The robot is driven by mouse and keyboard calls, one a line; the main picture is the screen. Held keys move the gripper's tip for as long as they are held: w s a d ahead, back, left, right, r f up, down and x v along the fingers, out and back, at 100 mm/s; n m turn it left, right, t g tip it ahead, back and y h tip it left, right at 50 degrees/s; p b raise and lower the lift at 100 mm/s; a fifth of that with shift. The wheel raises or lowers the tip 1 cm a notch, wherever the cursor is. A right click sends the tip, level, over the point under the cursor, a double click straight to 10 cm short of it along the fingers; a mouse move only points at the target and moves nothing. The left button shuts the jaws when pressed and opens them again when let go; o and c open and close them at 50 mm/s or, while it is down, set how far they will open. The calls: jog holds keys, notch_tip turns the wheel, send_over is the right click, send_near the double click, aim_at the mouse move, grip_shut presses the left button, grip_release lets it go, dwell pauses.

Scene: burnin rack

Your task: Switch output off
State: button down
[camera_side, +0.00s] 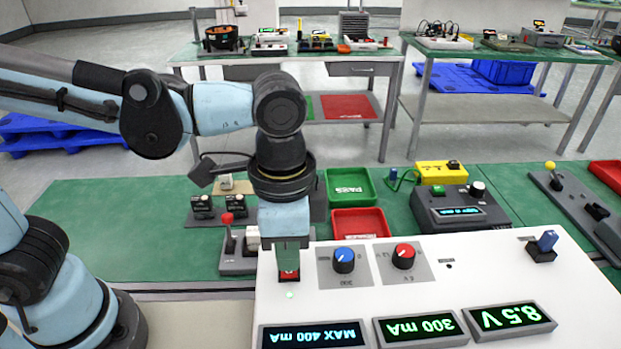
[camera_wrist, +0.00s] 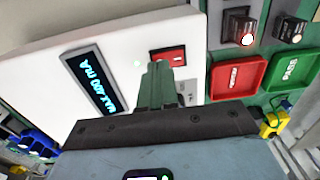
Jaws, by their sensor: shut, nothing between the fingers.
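A white power supply panel (camera_side: 470,275) fills the lower right of the side view. A red rocker switch (camera_side: 289,277) sits at its left, with a small lit green light (camera_side: 289,295) beside it. In the wrist view the red switch (camera_wrist: 172,56) shows just beyond the fingertips, and the light (camera_wrist: 137,66) is lit. My gripper (camera_side: 289,268) points down with its green fingers together and empty, right at the switch. The fingers (camera_wrist: 157,68) hide part of it in the wrist view. I cannot tell whether they touch it.
A blue knob (camera_side: 344,260) and a red knob (camera_side: 403,256) stand right of the switch. Lit displays read MAX 400 mA (camera_side: 312,335), 300 mA (camera_side: 421,328) and 8.5 V (camera_side: 512,318). A blue toggle (camera_side: 546,243) is farther right. Green (camera_side: 350,187) and red (camera_side: 359,223) trays lie behind.

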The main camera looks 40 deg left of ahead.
jog(key=shift+f, duration=0.75)
dwell(0.3)
jog(key=shift+r, duration=3.55)
jog(key=w+a+f+n+t, duration=0.2)
jog(key=a+f+n+t, duration=0.1)
jog(key=a, duration=0.6)
jog(key=w+a+f+n+t, duration=0.2)
jog(key=a+n, duration=0.4)
jog(key=a, duration=0.3)
jog(key=shift+w+a+f+t, duration=0.25)
jog(key=shift+a+f+t, duration=0.2)
jog(key=shift+t, duration=0.55)
